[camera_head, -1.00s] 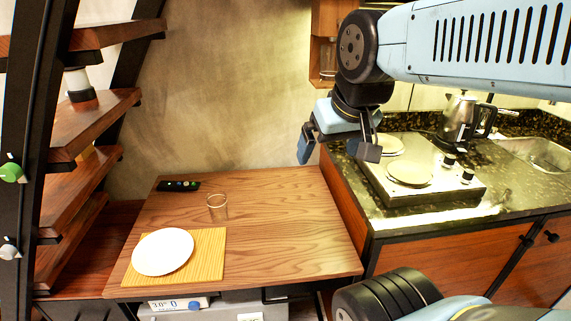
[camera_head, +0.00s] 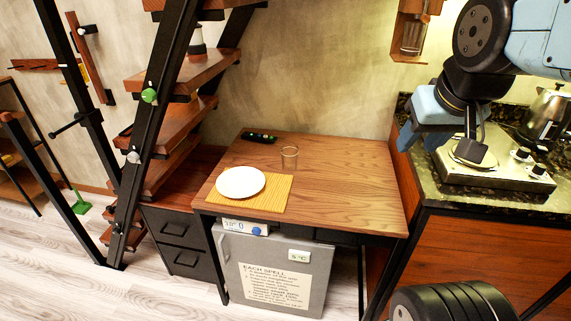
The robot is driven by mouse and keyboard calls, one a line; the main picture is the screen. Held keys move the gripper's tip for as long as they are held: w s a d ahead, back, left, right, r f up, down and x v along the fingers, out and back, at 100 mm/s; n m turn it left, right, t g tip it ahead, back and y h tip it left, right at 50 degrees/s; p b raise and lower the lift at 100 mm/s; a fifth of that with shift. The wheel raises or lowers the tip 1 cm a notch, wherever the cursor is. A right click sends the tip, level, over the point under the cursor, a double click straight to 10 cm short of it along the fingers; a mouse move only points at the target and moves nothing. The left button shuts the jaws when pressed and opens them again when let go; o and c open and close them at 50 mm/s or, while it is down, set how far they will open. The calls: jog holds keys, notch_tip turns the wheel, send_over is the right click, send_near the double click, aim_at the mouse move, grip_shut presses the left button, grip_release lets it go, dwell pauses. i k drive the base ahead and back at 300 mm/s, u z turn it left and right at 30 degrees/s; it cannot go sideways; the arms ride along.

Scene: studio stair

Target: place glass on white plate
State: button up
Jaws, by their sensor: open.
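A clear glass (camera_head: 289,158) stands upright on the wooden table (camera_head: 345,180), just behind the yellow mat. A white plate (camera_head: 240,182) lies on the left part of the yellow mat (camera_head: 272,197); nothing is on it. My gripper (camera_head: 452,146) is open and empty at the right, in front of the stove counter as seen here. It is well to the right of the glass and apart from it.
A dark remote (camera_head: 258,137) lies at the table's back edge. A small fridge (camera_head: 275,272) is under the table. The stair (camera_head: 165,130) rises at the left. The counter with a hot plate (camera_head: 500,165) and kettle (camera_head: 546,112) is at the right. Another glass (camera_head: 412,38) sits on a wall shelf.

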aim_at(241, 184)
jog(key=u, duration=1.8)
jog(key=k, duration=1.15)
jog(key=z, duration=1)
jog(key=i, duration=1)
